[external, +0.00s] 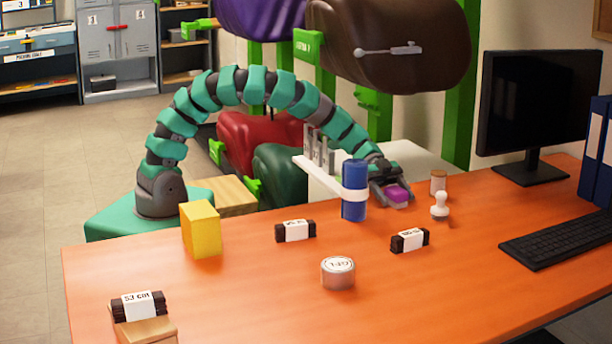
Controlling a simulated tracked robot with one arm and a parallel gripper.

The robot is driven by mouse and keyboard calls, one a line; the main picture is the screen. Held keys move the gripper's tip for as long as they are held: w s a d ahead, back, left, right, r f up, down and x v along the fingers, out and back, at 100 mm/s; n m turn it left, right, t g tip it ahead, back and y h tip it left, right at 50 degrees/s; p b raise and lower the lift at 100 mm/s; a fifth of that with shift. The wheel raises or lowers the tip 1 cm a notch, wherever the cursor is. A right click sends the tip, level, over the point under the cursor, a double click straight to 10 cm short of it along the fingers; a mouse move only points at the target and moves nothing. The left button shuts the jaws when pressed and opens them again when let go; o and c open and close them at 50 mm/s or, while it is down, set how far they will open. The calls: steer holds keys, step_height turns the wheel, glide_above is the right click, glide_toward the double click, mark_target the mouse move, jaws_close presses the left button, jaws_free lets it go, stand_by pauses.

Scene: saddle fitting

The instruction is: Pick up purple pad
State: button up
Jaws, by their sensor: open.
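The purple pad (398,194) is a small block with a purple top and a grey lower part, at the back edge of the orange desk, right of the blue cylinder. My teal and dark grey arm arches over from the left and reaches down to it. My gripper (391,189) is open and right at the pad, with its grey parts close around it. I cannot tell whether the fingers touch the pad, as they partly hide it.
The blue cylinder (354,205) with a white band stands close left of my gripper. A white stamp (440,206) and small jar (438,184) stand to the right. A yellow block (201,229), labelled dark pieces (295,231) and a round tin (338,273) are spread over the desk (250,300).

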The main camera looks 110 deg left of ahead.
steer(key=c, duration=1.1)
steer(key=shift+o, duration=0.2)
steer(key=shift+r, duration=0.15)
